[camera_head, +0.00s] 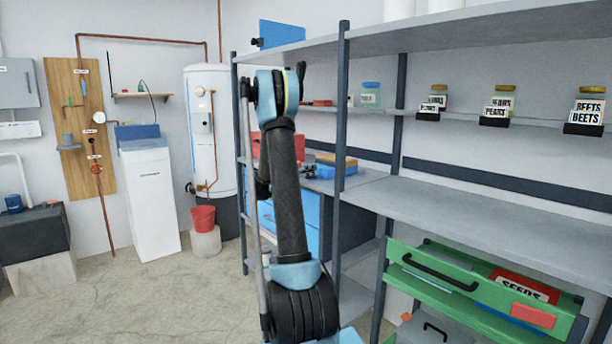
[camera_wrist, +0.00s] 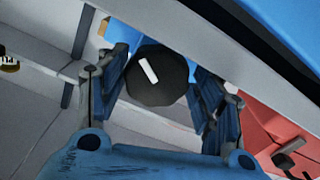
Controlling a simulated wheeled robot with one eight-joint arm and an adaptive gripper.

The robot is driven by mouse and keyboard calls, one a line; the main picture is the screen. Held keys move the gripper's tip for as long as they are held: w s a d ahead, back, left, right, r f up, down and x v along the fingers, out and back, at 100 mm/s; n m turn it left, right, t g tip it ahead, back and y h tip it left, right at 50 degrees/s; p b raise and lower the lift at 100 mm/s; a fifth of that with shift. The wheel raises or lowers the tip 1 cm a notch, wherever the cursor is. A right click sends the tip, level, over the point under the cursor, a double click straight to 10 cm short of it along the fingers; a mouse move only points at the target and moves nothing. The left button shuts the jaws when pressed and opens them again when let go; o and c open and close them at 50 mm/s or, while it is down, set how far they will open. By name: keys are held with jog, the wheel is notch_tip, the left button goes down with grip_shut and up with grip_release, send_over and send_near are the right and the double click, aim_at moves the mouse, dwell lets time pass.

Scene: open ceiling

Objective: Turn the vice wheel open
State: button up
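A dark, round, faceted wheel (camera_wrist: 172,88) with a white bar mark on its face shows in the middle of the wrist view; I take it for the vice wheel. A blue part (camera_wrist: 122,32) shows behind it. My gripper (camera_wrist: 158,85) has its two blue-padded fingers spread, one on each side of the wheel. Thin gaps seem to show between pads and wheel; I cannot tell if either pad touches. In the head view my arm covers this spot, and neither the wheel nor my fingertips can be made out.
A grey metal shelf rack (camera_head: 450,205) with dark posts stands close on the right. Labelled jars (camera_head: 498,104) line its upper shelf. A green open drawer (camera_head: 440,275) juts out below. A red bucket (camera_head: 203,218) stands by the white tank (camera_head: 210,130). The floor at left is clear.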

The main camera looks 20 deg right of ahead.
jog(key=shift+s, duration=0.1)
jog(key=v, duration=1.2)
jog(key=s+a+m, duration=0.2)
jog(key=a+m, duration=0.1)
jog(key=a, duration=0.2)
jog(key=x, duration=1.7)
jog(key=shift+d, duration=0.25)
jog(key=c, duration=1)
